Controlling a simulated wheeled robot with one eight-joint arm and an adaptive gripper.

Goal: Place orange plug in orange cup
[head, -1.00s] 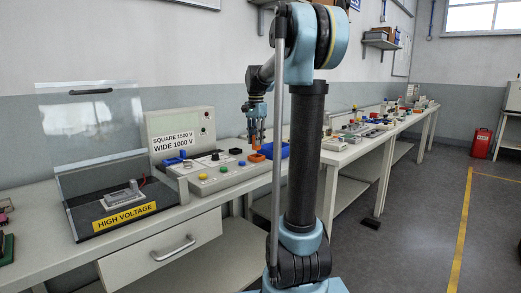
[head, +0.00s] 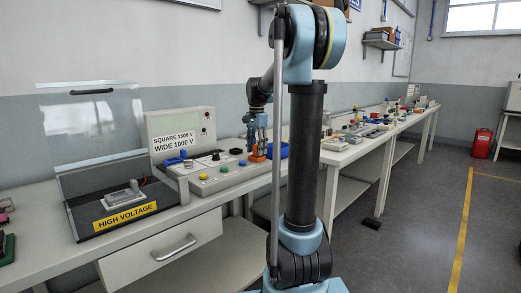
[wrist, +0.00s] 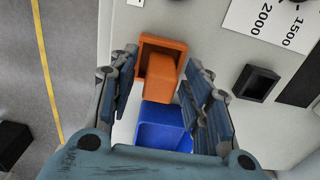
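The orange cup (wrist: 146,48) is a square-rimmed box on the bench, seen near the top centre of the wrist view and below my gripper in the head view. The orange plug (wrist: 162,78) is a block with its far end inside the cup's opening, and its near end stands up toward the wrist camera. My gripper (wrist: 162,70) has one finger on each side of the plug. Gaps show between the fingers and the plug, so it looks open. In the head view my gripper (head: 257,150) is low over the orange cup. The plug's lower end is hidden inside the cup.
A blue cup (wrist: 165,143) stands right beside the orange one. A grey panel (head: 220,175) with coloured buttons and a black socket (wrist: 255,83) lies to the other side. A blue plug (head: 176,158) is farther left. The bench edge is close by.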

